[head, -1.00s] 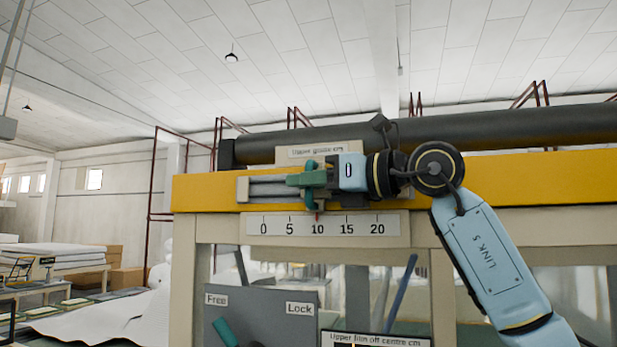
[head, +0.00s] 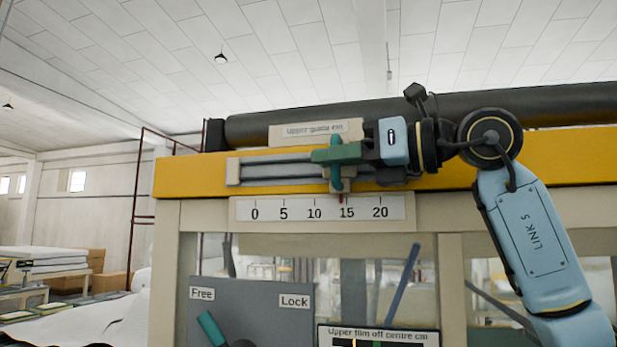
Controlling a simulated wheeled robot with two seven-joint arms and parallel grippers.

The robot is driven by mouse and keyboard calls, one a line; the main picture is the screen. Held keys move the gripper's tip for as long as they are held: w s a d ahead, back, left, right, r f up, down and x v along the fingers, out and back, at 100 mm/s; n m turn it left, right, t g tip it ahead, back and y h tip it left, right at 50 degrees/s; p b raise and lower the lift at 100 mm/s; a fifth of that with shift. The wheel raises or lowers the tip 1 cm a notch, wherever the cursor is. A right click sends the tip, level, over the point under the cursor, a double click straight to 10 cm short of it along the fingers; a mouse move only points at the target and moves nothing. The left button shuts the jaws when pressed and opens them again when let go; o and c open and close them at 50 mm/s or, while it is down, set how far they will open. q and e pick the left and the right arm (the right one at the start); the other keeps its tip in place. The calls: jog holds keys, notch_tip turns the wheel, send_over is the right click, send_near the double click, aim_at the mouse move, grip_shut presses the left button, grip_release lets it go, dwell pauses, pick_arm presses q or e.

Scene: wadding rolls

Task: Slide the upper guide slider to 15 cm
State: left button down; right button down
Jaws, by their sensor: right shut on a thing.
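The upper guide slider (head: 336,154) is a green block with a teal upright handle. It sits on the grey rail fixed to the yellow beam. Its small red pointer (head: 341,198) is at the 15 mark or a hair left of it on the white scale (head: 300,212), which reads 0 to 20. My right gripper (head: 352,158) comes in from the right and is shut on the slider; its fingertips are partly hidden against the handle and rail. My left gripper is not in view.
The yellow beam (head: 550,150) and a dark roller (head: 270,128) above it run across the frame. Below is a grey panel (head: 255,305) marked Free and Lock with a teal-handled lever. A display (head: 378,336) labelled upper film off centre stands beside it.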

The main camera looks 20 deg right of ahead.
jog(key=shift+s+d+r, duration=0.1)
jog(key=shift+d, duration=0.15)
jog(key=shift+s+d, duration=0.2)
jog(key=c, duration=1.8)
grip_release()
jog(key=shift+a, duration=0.1)
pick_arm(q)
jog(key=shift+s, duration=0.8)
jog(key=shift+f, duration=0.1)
